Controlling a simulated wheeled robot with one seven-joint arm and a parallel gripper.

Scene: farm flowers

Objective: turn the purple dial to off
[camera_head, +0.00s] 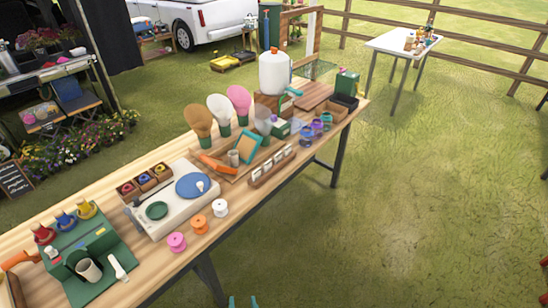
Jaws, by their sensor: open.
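I cannot clearly make out a purple dial. A small purple item (317,125) stands among small coloured pots near the right end of the long wooden table (160,165); it is too small to tell whether it is a dial. My gripper (243,302) shows only as two teal fingertips at the bottom edge, apart from each other with nothing between them. It is in front of the table, over the grass, well away from the purple item.
A green stand (108,258) with red, blue and yellow pieces is at the table's left end. A white unit with a blue disc (193,187), several spools (198,224) and a white tank (274,72) share the table. Open grass (420,200) lies right.

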